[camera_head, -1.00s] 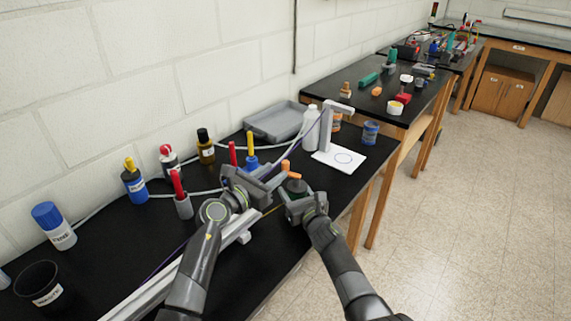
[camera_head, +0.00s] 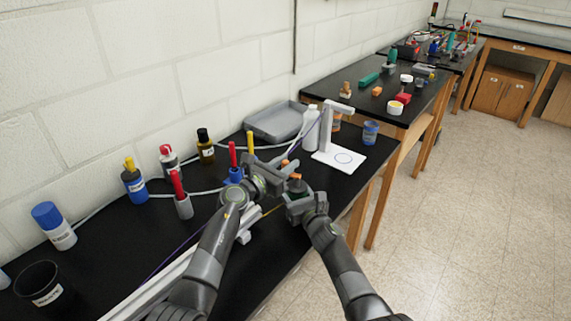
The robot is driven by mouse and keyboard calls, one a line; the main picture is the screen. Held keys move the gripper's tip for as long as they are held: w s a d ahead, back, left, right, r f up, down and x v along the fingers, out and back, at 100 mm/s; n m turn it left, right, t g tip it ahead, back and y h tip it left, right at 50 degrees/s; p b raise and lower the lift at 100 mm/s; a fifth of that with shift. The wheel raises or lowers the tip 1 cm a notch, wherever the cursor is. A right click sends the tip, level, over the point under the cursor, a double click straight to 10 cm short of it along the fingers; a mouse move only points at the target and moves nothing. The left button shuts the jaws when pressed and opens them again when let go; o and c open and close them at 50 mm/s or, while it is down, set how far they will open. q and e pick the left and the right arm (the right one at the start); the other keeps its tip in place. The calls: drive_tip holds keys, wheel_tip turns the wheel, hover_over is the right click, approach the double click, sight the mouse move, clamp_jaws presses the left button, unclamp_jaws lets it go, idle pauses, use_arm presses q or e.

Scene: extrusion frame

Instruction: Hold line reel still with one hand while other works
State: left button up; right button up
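My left gripper (camera_head: 280,173) is over the black bench near its front edge, close to the far end of a pale extrusion bar. My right gripper (camera_head: 297,188) is just right of it, and the two nearly touch in the picture. A small orange part (camera_head: 295,177) shows between and behind the grippers. I cannot tell whether it is the line reel or whether either gripper holds it. A thin purple line (camera_head: 160,266) runs along the bench and also shows by the white stand (camera_head: 327,132). The fingertips are too small and overlapped to read.
A grey tray (camera_head: 275,122), a white bottle (camera_head: 310,128) and a blue cup (camera_head: 370,132) stand beyond the grippers. Left are several bottles, a red-handled tool in a grey holder (camera_head: 183,206) and a black waste cup (camera_head: 42,285). The bench's front edge lies close on the right.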

use_arm(q)
clamp_jaws()
drive_tip(key=shift+w+f+m+g+h, duration=0.1)
drive_tip(key=shift+w+m+g+h, duration=0.2)
drive_tip(key=shift+m+g+h, duration=0.55)
drive_tip(key=shift+w+d+m+g+h, duration=0.15)
drive_tip(key=shift+d+m+g+h, duration=0.05)
drive_tip(key=shift+m+g+h, duration=0.55)
drive_tip(key=shift+w+d+m+g+h, duration=0.1)
drive_tip(key=shift+d+m+g+h, duration=0.05)
drive_tip(key=shift+m+g+h, duration=0.55)
drive_tip(key=shift+g, duration=0.3)
drive_tip(key=shift+o, duration=1.6)
unclamp_jaws()
drive_tip(key=shift+a, duration=0.1)
